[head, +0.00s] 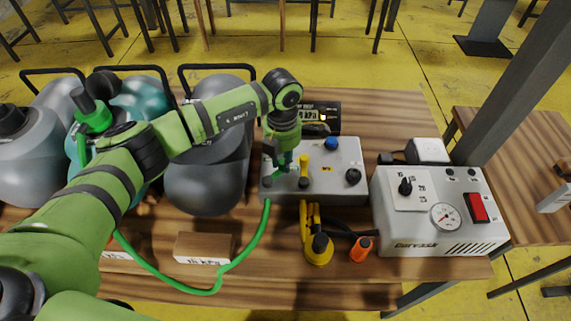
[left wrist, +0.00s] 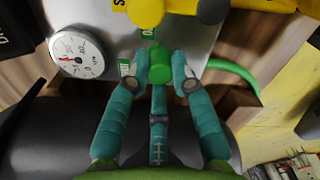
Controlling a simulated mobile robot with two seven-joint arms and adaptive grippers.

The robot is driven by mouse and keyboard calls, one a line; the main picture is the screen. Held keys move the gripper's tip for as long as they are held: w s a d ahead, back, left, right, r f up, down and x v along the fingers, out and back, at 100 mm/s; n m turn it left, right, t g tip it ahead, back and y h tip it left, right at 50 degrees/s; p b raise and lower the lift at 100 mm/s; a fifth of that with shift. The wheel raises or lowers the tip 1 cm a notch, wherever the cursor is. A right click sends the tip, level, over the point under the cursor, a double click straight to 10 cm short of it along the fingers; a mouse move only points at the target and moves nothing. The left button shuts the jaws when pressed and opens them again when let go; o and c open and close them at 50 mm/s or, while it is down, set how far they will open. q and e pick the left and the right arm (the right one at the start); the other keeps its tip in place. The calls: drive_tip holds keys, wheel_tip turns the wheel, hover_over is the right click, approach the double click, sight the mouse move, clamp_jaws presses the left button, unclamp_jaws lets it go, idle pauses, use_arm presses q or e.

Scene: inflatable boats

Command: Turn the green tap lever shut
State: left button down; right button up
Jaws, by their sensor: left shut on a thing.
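The green tap lever (left wrist: 159,66) sits between the two teal fingertips of my left gripper (left wrist: 157,78) in the left wrist view, and the fingers are closed on it. In the head view my left gripper (head: 284,160) reaches down onto the left end of the grey tap box (head: 340,187) and hides most of the lever. Small green-and-white labels lie beside the lever; I cannot read them surely. My right gripper is not in view.
A yellow lever (head: 303,172), blue knob (head: 331,143) and black knob (head: 353,177) are on the same box. A green hose (head: 262,230) runs from its front.

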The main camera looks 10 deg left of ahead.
use_arm(q)
drive_tip(key=a+n+b, duration=0.1)
drive_tip(key=n, duration=0.1)
drive_tip(key=a+n+b, duration=0.1)
drive_tip(key=n, duration=0.1)
drive_tip(key=shift+w+a+f+n, duration=0.1)
drive_tip(key=shift+w+f+n, duration=0.05)
drive_tip(key=shift+w+n, duration=0.2)
drive_tip(key=shift+a+n+b, duration=0.25)
drive_tip(key=shift+a+n, duration=0.2)
drive_tip(key=shift+n, duration=0.6)
drive_tip(key=shift+a+n+b, duration=0.25)
drive_tip(key=shift+a+n, duration=0.2)
drive_tip(key=shift+n, duration=0.55)
drive_tip(key=c, duration=1.1)
unclamp_jaws()
drive_tip(key=shift+r, duration=0.2)
wheel_tip(320, 180, up, 12)
drive_tip(key=shift+f, duration=0.1)
drive_tip(key=shift+s, duration=0.1)
